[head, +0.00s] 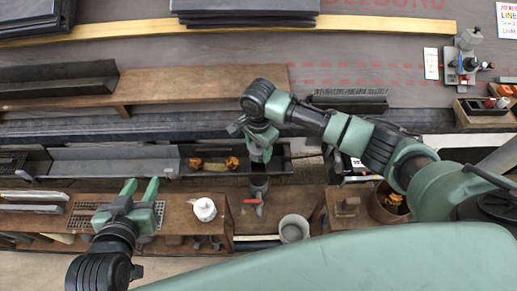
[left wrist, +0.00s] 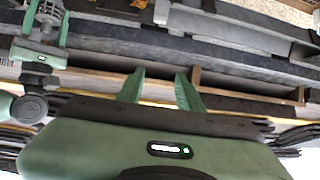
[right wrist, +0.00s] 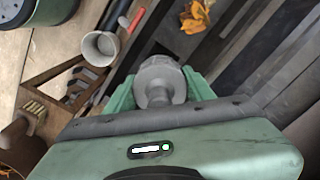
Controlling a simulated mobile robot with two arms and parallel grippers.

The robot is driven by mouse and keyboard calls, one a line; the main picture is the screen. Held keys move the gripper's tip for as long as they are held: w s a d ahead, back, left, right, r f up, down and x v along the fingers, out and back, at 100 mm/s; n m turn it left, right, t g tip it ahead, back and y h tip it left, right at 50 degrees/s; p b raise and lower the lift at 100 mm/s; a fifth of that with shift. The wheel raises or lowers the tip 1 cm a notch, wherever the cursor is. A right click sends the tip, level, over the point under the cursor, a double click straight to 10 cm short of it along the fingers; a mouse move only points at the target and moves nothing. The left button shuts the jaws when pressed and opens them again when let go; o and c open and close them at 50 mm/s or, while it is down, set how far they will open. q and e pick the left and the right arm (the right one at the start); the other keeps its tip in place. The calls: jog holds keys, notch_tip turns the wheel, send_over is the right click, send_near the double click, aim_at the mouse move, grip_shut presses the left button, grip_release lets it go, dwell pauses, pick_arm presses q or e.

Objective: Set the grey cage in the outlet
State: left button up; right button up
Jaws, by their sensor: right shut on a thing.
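My right gripper (head: 260,152) is over the dark gutter section (head: 285,158), right of some orange leaves (head: 231,163). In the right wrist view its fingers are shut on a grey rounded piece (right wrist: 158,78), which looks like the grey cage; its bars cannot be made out. The outlet is not clearly visible; the gripper and the held piece cover that part of the gutter. I cannot tell whether the cage touches the gutter. My left gripper (head: 140,188) is open and empty above the wooden bench, and its spread fingers show in the left wrist view (left wrist: 160,90).
A white teapot (head: 204,209) stands on the bench (head: 180,215). A red-handled tool (head: 258,206) and a grey bucket (head: 293,228) are below the right gripper. A brown bucket (head: 385,205) with leaves stands to the right.

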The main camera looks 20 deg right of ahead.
jog(key=shift+f+b, duration=0.35)
jog(key=shift+b, duration=0.05)
jog(key=shift+f+b, duration=0.6)
jog(key=shift+b, duration=0.25)
jog(key=shift+f+b, duration=0.65)
jog(key=shift+b, duration=0.3)
jog(key=shift+f, duration=0.65)
pick_arm(q)
notch_tip(320, 180, up, 17)
jog(key=w+d+t+h, duration=0.2)
jog(key=d+t+h, duration=0.1)
jog(key=t, duration=0.7)
jog(key=shift+m+h+p, duration=0.3)
pick_arm(e)
jog(key=shift+f, duration=1)
pick_arm(q)
jog(key=shift+w+f, duration=0.25)
jog(key=shift+w, duration=0.05)
jog(key=shift+w+a+f+g+y, duration=0.15)
jog(key=shift+f+g+y, duration=0.3)
jog(key=shift+f, duration=0.3)
jog(key=shift+w+f+g+p, duration=0.15)
jog(key=shift+f+g+p, duration=0.15)
jog(key=shift+f+g, duration=0.15)
jog(key=shift+w+f+g+p, duration=0.15)
jog(key=shift+f+g+p, duration=0.15)
jog(key=shift+f, duration=0.25)
